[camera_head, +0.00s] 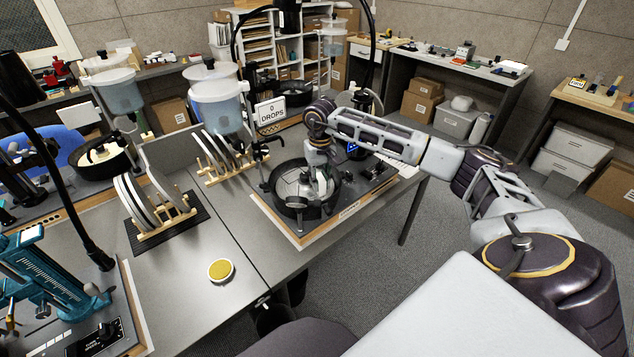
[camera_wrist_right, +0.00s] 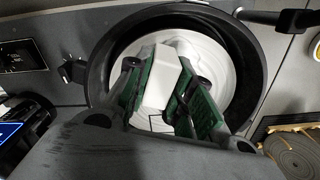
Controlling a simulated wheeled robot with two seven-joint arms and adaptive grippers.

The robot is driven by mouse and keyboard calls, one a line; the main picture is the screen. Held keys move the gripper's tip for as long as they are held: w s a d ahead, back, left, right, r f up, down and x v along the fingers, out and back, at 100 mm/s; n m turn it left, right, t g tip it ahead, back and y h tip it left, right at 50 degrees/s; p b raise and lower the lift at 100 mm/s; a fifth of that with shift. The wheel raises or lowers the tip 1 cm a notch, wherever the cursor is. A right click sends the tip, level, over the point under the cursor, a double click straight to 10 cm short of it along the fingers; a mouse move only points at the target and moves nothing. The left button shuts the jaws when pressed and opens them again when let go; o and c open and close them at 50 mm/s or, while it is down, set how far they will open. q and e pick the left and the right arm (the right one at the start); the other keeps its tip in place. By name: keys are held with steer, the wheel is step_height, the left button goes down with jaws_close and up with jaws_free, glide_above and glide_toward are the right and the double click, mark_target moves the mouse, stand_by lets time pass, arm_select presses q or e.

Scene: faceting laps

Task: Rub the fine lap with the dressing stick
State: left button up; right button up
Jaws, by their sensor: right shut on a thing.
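My right gripper (camera_head: 305,198) reaches down into a black round pan (camera_head: 331,203) on the grinding machine at the table's right part. In the right wrist view, its green-padded fingers (camera_wrist_right: 165,108) are shut on a white block, the dressing stick (camera_wrist_right: 160,72). The stick is over a pale round lap (camera_wrist_right: 222,72) lying in the black pan. I cannot tell whether the stick touches the lap. In the head view the gripper hides the stick, and the lap shows only in part. My left gripper is not in view.
A rack of upright discs (camera_head: 136,206) stands on a dark mat at the left, with a second disc rack (camera_head: 213,150) behind. A drip tank (camera_head: 219,105) and a "0 DROPS" sign (camera_head: 271,112) stand behind the pan. A yellow-topped round tin (camera_head: 221,270) lies on the clear front table.

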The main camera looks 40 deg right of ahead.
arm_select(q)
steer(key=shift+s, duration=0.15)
arm_select(e)
steer(key=shift+d, duration=0.1)
steer(key=shift+w+d+f+b, duration=0.1)
steer(key=shift+d+b, duration=0.25)
steer(key=shift+d, duration=0.75)
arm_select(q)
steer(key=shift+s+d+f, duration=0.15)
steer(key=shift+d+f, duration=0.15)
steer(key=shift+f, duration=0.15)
arm_select(e)
steer(key=shift+d+f, duration=0.1)
steer(key=shift+d, duration=0.4)
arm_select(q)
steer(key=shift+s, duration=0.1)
arm_select(e)
steer(key=shift+a, duration=0.1)
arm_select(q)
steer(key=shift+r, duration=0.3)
arm_select(e)
steer(key=shift+a+r, duration=0.15)
steer(key=shift+a, duration=0.65)
steer(key=shift+a+r, duration=0.1)
steer(key=shift+a, duration=0.7)
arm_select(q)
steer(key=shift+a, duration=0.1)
